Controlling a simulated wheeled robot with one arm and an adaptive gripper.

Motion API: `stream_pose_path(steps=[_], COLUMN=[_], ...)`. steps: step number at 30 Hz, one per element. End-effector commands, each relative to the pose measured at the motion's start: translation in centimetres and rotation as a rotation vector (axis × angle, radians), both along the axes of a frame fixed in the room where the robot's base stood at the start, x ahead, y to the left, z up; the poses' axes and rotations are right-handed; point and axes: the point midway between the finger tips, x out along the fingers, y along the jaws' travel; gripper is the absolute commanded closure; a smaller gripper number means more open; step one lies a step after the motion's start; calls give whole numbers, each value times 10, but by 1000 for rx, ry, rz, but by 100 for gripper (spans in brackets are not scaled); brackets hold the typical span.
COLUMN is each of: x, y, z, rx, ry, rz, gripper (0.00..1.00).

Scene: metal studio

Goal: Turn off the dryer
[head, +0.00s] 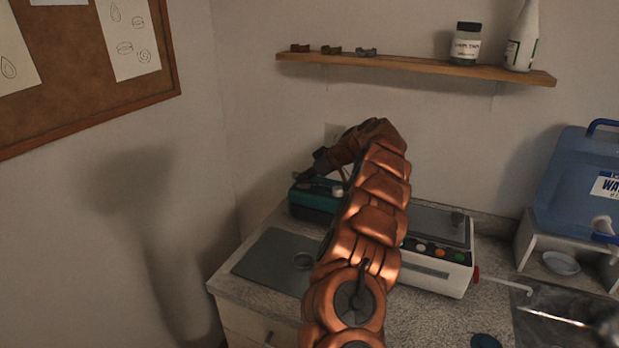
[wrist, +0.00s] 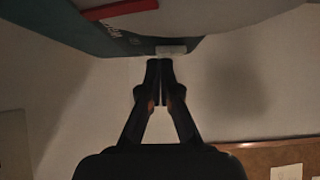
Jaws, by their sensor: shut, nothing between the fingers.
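A teal and dark device (head: 309,198) sits at the back left of the counter and is partly behind my arm. In the wrist view a teal and white body (wrist: 128,47) fills the top, with a red part (wrist: 118,9) and partly readable lettering. A small pale block (wrist: 171,49), like a switch, is at its edge. My gripper (wrist: 159,63) is shut and empty, its tips just by this block; I cannot tell if they touch. In the head view my gripper (head: 303,177) is at the teal device. No label reading "dryer" is legible.
A white unit (head: 437,270) with coloured buttons stands right of my arm. A grey mat (head: 263,262) lies at front left. A wooden shelf (head: 415,66) hangs above. A blue water container (head: 572,183) is on a stand beside a sink at right. A corkboard (head: 75,68) is on the left wall.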

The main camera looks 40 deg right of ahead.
Motion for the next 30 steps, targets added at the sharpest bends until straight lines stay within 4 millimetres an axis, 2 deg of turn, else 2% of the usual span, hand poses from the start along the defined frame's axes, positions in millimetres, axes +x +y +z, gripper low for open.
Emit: stream_pose_path(steps=[1,11,17,30], x=[5,3,-14,-67], y=[8,9,-7,-43], z=[5,10,23,70], rx=[3,3,1,0], ry=[-7,-10,-10,-5], rz=[13,17,5,-2], gripper=[100,100,100,100])
